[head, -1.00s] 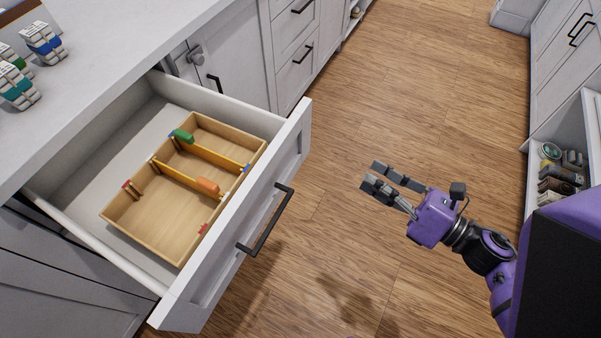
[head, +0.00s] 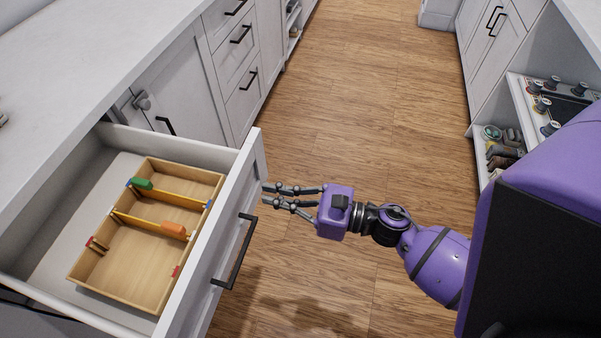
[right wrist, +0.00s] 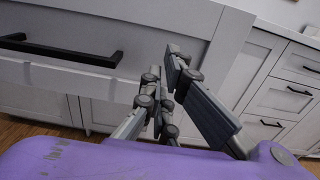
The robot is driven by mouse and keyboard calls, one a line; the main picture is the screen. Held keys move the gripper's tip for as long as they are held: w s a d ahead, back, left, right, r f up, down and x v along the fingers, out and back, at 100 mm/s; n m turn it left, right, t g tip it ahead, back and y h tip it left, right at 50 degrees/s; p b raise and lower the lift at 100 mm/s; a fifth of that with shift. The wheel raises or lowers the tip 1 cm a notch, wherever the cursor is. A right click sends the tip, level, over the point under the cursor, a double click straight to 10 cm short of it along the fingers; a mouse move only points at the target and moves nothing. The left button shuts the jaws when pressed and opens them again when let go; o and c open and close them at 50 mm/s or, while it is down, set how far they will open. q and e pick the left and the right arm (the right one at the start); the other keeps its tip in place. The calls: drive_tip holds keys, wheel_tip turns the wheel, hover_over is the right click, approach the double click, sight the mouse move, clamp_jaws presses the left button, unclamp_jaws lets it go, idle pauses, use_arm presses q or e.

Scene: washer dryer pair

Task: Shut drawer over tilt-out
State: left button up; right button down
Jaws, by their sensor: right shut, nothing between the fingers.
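The white drawer (head: 213,268) is pulled out at the left of the head view, its inside showing. Its dark bar handle (head: 236,252) is on the front, and the handle also shows in the right wrist view (right wrist: 62,51). A wooden divider tray (head: 133,262) lies inside. My right gripper (head: 266,194) is shut and empty, with its fingertips at the drawer front, near its far end and beyond the handle. In the right wrist view, the fingers (right wrist: 164,62) point at the front panel (right wrist: 150,32); I cannot tell whether they touch. No tilt-out can be clearly made out. My left gripper is out of view.
A pale countertop (head: 75,60) runs above the drawer. Cabinets with dark handles (head: 180,85) continue beyond it. Open shelves with jars and knobbed items (head: 545,103) stand at the right. The wooden floor (head: 360,90) between is clear.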

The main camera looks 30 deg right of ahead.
drive_tip(key=shift+x, duration=1.05)
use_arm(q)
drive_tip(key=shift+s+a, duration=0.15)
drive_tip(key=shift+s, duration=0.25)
use_arm(e)
drive_tip(key=shift+w+a, duration=0.15)
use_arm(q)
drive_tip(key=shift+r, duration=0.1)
